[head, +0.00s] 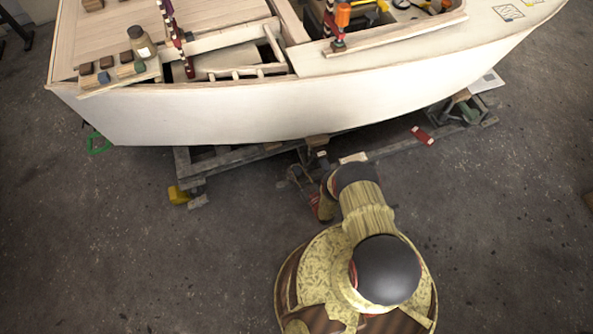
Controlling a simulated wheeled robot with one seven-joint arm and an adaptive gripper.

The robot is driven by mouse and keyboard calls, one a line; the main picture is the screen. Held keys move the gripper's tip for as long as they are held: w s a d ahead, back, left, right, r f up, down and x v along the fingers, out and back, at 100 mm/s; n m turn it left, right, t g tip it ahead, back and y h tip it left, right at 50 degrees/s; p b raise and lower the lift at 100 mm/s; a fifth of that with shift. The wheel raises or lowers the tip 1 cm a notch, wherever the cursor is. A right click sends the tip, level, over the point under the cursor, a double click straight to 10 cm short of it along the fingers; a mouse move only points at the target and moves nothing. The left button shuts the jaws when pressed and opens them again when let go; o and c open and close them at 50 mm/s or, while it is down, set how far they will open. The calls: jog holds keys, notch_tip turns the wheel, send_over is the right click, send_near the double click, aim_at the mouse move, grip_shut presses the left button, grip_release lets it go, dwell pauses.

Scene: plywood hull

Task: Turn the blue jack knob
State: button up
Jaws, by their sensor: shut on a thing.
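The blue jack knob cannot be made out in the head view. A dark, jack-like frame (297,176) stands on the floor at the hull's near edge, by the end of my folded arm, and is partly covered by it. My arm reaches from my base toward the underside of the boat hull (230,118).
A grey wooden cradle (232,159) runs under the hull, with a yellow block (179,195) by its left end. A red object (422,136) lies right of my arm. Tools, blocks and a bottle (141,42) are on the deck. Floor is open left and right.

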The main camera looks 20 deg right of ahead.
jog(key=m+h, duration=0.2)
jog(key=h, duration=0.2)
jog(key=m+h, duration=0.3)
jog(key=h, duration=0.1)
jog(key=shift+a+m+h, duration=0.15)
jog(key=shift+m+h, duration=0.15)
jog(key=shift+h, duration=0.1)
jog(key=m+g+h, duration=0.1)
jog(key=m+h, duration=0.1)
jog(key=m+g+h, duration=0.1)
jog(key=g+h, duration=0.1)
jog(key=h, duration=0.1)
jog(key=m+g+h, duration=0.1)
jog(key=m+h, duration=0.1)
jog(key=shift+d+m+g+h, duration=0.3)
jog(key=o, duration=1.2)
jog(key=shift+d, duration=0.1)
jog(key=v, duration=1.2)
jog(key=shift+w, duration=0.1)
jog(key=shift+c, duration=0.2)
